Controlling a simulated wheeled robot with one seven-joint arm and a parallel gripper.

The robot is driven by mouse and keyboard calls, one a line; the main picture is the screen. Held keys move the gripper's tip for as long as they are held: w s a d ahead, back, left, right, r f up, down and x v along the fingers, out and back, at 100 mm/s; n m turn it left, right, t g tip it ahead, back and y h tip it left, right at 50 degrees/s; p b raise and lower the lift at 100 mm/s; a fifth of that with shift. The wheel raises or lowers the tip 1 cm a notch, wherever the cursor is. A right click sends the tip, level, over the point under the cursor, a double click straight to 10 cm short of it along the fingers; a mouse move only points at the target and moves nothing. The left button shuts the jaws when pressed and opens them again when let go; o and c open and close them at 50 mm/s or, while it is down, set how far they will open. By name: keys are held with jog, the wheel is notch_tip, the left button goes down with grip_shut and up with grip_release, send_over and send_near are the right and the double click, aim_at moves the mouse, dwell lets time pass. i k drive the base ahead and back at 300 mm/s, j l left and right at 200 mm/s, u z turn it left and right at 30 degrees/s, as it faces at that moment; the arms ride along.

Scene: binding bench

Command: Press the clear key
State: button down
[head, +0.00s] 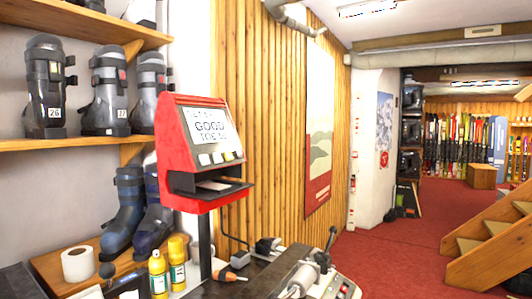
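A red box-shaped terminal (199,150) stands on a dark post above the bench, left of the picture's middle. Its tilted front has a white screen (209,127) with large dark text, in which "GOOD" can be read. A row of small pale keys (217,158) sits just below the screen. Their labels are too small to read, so I cannot tell which one is the clear key. A dark tray (215,187) juts out under the keys. My gripper is not in view.
The bench (245,287) below holds yellow bottles (158,274), a paper roll (79,264), an orange-handled tool (230,276) and a grey clamp device (310,278). Ski boots (104,92) line shelves on the left. Wooden steps (487,244) stand at right; red carpet between is clear.

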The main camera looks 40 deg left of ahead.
aim_at(238, 154)
jog(key=i, duration=4.3)
jog(key=u, duration=3.35)
